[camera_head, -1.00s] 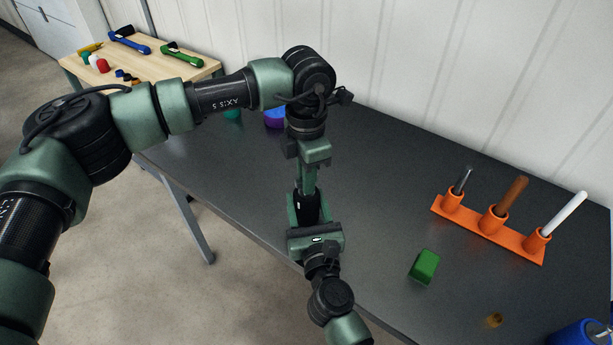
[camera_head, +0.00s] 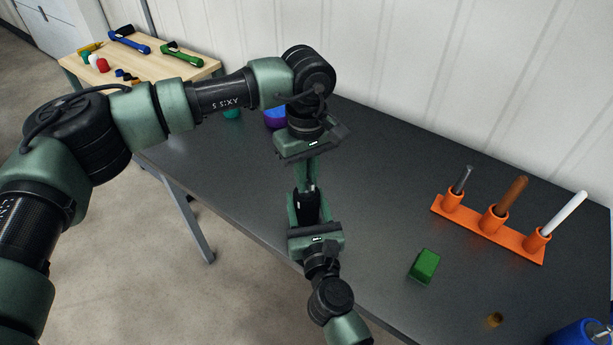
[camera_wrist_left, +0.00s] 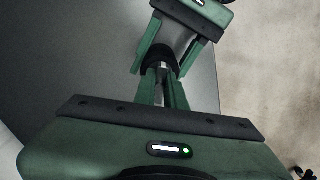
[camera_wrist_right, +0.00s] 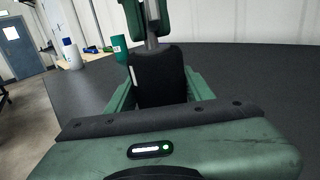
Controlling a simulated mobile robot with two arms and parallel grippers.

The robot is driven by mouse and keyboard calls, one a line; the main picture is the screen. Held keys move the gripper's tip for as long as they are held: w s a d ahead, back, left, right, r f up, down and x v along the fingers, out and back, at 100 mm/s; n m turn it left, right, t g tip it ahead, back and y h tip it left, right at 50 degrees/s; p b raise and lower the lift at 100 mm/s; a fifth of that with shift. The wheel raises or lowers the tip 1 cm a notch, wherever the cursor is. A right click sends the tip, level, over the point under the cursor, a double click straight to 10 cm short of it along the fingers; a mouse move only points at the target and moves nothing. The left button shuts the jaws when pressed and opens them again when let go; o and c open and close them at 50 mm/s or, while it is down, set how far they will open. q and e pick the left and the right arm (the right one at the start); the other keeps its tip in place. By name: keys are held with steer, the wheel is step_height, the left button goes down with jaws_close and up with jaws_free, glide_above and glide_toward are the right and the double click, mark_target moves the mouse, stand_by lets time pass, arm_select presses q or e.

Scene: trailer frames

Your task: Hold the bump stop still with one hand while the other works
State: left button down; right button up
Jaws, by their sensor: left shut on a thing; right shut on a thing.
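The black bump stop (camera_head: 309,208) is held above the front edge of the dark table (camera_head: 395,185), between my two grippers. My right gripper (camera_head: 308,200), coming from below in the head view, is shut on its black body, which also shows in the right wrist view (camera_wrist_right: 160,75). My left gripper (camera_head: 309,180) reaches in from the opposite side. In the left wrist view its fingers (camera_wrist_left: 165,90) close on the metal end (camera_wrist_left: 164,68) of the bump stop. The fingers partly hide that end.
An orange rack (camera_head: 485,233) holds three upright rods. A green block (camera_head: 425,266) and a small brass piece (camera_head: 494,320) lie nearer. A blue object (camera_head: 582,335) is at the lower right. A purple item (camera_head: 275,119) stands behind my left gripper. A wooden side table (camera_head: 190,70) holds tools.

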mark_target(310, 183)
arm_select(q)
steer(key=shift+m, duration=0.8)
steer(key=c, duration=1.4)
jaws_free()
steer(key=shift+r, duration=0.1)
step_height(310, 183, up, 11)
steer(key=shift+r, duration=0.3)
steer(key=shift+t+y, duration=0.3)
steer(key=shift+t, duration=0.5)
step_height(310, 183, down, 12)
steer(key=shift+f, duration=0.1)
